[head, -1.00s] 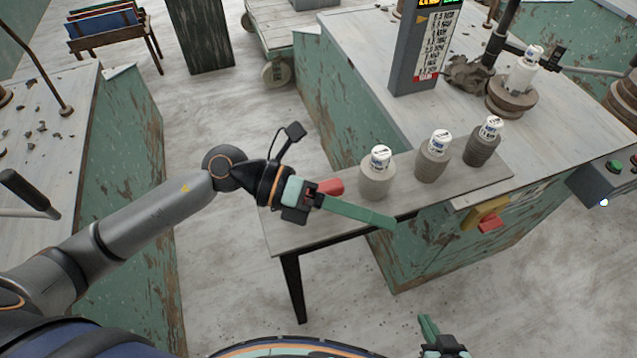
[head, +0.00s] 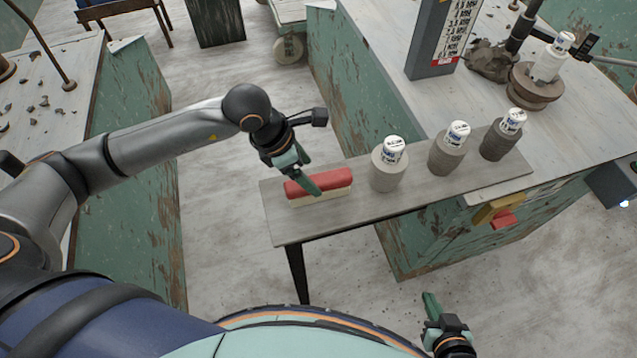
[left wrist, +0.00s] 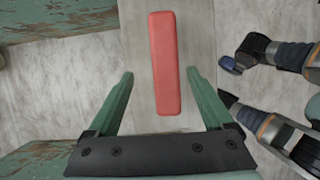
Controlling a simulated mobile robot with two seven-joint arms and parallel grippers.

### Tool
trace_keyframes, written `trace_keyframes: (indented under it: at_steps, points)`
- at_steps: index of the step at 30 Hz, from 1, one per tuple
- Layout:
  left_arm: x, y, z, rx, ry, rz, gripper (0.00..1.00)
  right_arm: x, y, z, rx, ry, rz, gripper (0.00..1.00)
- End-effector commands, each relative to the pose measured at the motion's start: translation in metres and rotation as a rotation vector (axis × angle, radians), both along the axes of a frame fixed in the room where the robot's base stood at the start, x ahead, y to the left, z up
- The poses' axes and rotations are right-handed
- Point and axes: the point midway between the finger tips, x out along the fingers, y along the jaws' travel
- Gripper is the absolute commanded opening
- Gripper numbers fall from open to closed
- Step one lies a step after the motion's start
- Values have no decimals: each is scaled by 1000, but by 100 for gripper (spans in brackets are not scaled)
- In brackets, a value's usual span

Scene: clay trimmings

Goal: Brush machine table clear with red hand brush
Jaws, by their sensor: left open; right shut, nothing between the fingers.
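The hand brush (head: 332,179) has a red handle and pale bristles. It lies on the grey board beside the machine table, near the board's left end. My left gripper (head: 309,182) is over the brush, pointing down and open. In the left wrist view the red brush handle (left wrist: 165,62) lies lengthwise between the spread fingers, with a gap on each side. A table at the left (head: 62,82) has dark crumbs scattered on it. The table at the right (head: 455,100) carries a dark clay-like lump (head: 492,60). My right gripper (head: 432,304) is shut and empty at the bottom.
Several grey cylinders with white labelled tops, one of them here (head: 389,165), stand in a row on the board (head: 290,230), right of the brush. A grey post with a printed scale (head: 440,45) rises behind them. Open floor lies between the two tables.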

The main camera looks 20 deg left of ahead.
Motion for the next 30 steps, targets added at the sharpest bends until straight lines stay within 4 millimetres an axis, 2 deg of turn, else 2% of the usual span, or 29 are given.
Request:
trace_keyframes:
  at_steps: [11, 20, 30]
  points:
    - [3, -20, -44, -2, 3, -1, 85, 0, 0, 9, 0, 1, 0, 0]
    - [4, -21, -49, -2, 2, -1, 85, 0, 0, 9, 0, 1, 1, 0]
    - [4, -21, -48, -2, 2, -1, 47, -1, 0, 9, 0, 1, 1, 0]
